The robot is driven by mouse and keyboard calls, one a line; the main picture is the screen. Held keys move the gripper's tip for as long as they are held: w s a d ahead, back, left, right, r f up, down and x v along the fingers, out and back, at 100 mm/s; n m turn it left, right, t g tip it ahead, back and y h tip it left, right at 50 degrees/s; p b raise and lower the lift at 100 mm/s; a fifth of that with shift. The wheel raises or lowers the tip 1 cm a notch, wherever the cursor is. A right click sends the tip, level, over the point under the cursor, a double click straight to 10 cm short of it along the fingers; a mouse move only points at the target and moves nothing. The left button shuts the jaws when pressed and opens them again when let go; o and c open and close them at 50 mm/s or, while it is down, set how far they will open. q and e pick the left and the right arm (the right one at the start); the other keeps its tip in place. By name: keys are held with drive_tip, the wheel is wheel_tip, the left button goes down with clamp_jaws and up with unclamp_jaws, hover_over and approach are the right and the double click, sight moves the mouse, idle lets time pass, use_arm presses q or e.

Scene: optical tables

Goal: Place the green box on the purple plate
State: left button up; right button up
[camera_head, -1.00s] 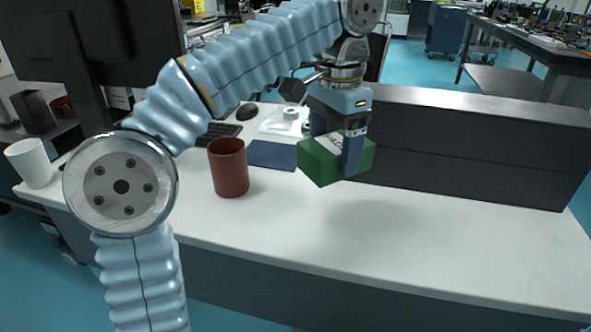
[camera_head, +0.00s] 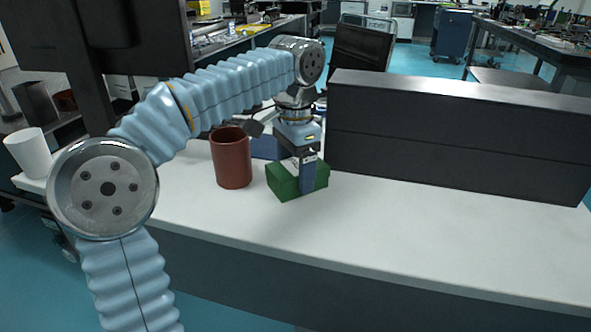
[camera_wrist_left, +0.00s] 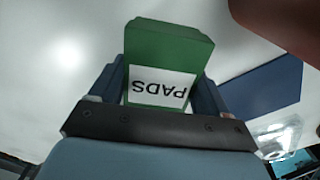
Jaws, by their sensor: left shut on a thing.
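The green box (camera_head: 285,184) is in my left gripper (camera_head: 303,180), low at the white table; I cannot tell whether it touches the top. In the left wrist view the box (camera_wrist_left: 165,48), with a white "PADS" label, sits between both fingers of the left gripper (camera_wrist_left: 160,88). A flat dark blue-purple square (camera_head: 265,146), the likely plate, lies behind the box and is partly hidden by the cup and my arm. It also shows in the left wrist view (camera_wrist_left: 265,88), to the right of the box and apart from it. My right gripper is not in view.
A red-brown cup (camera_head: 231,162) stands just left of the box. A long dark panel (camera_head: 450,135) stands along the table's back right. A white cup (camera_head: 28,153) is at the far left, by a monitor (camera_head: 130,35). The white table (camera_head: 400,225) is clear at front right.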

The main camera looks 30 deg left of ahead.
use_arm(q)
drive_tip(key=shift+f, duration=0.1)
drive_tip(key=o, duration=1.1)
